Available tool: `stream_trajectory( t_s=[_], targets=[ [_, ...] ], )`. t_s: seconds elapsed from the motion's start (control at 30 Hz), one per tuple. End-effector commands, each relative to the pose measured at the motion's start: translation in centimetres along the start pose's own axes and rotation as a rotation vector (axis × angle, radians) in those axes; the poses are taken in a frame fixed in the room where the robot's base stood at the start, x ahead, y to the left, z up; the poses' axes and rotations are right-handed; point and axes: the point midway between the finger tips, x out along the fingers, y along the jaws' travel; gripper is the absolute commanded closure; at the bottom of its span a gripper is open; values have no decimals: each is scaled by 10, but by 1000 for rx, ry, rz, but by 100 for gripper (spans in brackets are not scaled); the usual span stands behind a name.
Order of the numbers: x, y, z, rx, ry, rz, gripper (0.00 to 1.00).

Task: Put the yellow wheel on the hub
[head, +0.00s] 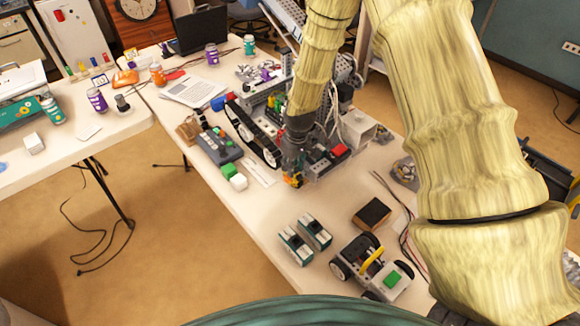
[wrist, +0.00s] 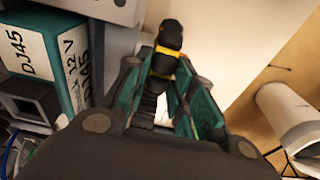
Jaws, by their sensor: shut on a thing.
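My gripper (head: 291,172) is low over the long table, beside the large grey machine. In the wrist view its green-padded fingers (wrist: 168,72) are shut on a black thing with yellow bands, seen edge-on, which I take for the yellow wheel (wrist: 164,60). In the head view only a small yellow-orange patch of it (head: 292,181) shows at the fingertips. A small wheeled vehicle (head: 375,268) with black wheels, a yellow arched part and a green block stands at the table's near end. I cannot make out the hub for certain.
Teal-and-white boxes (head: 296,246) and a dark-topped block (head: 372,214) stand near the vehicle. Cables run along the right. In the wrist view a labelled battery (wrist: 40,55) is close on the left.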

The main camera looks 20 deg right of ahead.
Motion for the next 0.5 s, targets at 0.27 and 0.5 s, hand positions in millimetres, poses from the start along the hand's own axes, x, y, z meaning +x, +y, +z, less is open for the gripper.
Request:
stream_trajectory(
  t_s=[0.27,0.5],
  targets=[
    [0,4,0,0,0,0,98],
    [0,5,0,1,1,1,70]
  ],
)
